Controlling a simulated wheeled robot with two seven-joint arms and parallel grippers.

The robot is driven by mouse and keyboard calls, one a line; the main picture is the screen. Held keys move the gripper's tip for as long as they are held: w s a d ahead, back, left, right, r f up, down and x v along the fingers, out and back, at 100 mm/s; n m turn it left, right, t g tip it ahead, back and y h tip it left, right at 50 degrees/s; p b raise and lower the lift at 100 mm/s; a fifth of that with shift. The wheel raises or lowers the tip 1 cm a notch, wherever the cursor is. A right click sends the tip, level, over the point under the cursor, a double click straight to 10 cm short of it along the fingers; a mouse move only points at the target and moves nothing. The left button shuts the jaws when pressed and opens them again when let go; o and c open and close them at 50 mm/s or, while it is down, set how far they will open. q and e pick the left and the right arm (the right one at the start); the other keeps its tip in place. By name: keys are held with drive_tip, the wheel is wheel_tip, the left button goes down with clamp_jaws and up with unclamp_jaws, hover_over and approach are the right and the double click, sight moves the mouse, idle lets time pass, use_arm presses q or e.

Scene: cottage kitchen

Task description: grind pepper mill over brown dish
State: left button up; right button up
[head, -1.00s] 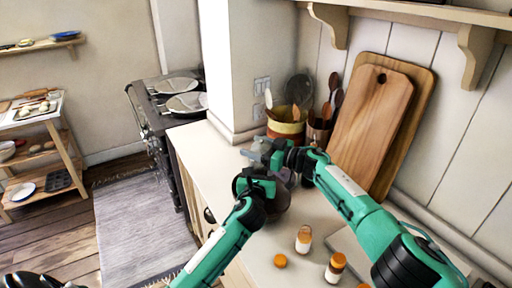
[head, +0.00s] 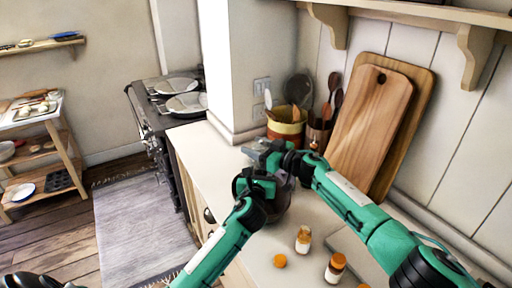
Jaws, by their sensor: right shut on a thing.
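The brown dish (head: 276,207) is on the pale counter, a dark rounded shape partly hidden behind my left wrist and forearm. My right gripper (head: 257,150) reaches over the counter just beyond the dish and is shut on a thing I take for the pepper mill. The mill is not clearly visible behind the gripper and wrist. My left gripper (head: 264,185) is beside the dish, close below the right one; its fingers are hidden, so I cannot tell whether it holds anything.
White jars with orange lids (head: 335,267) (head: 303,240) and an orange lid (head: 280,261) are on the near counter. A yellow-brown crock (head: 285,130) of utensils and two leaning cutting boards (head: 370,120) stand behind. The stove (head: 150,110) is left. The counter's left strip is clear.

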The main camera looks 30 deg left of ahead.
drive_tip(key=o, duration=1)
drive_tip(key=shift+s+d, duration=0.25)
drive_tip(key=shift+d, duration=1.75)
drive_tip(key=shift+s+d, duration=0.3)
drive_tip(key=shift+d, duration=1.65)
drive_tip(key=shift+s+d, duration=0.25)
drive_tip(key=shift+d, duration=1.75)
drive_tip(key=shift+c, duration=0.3)
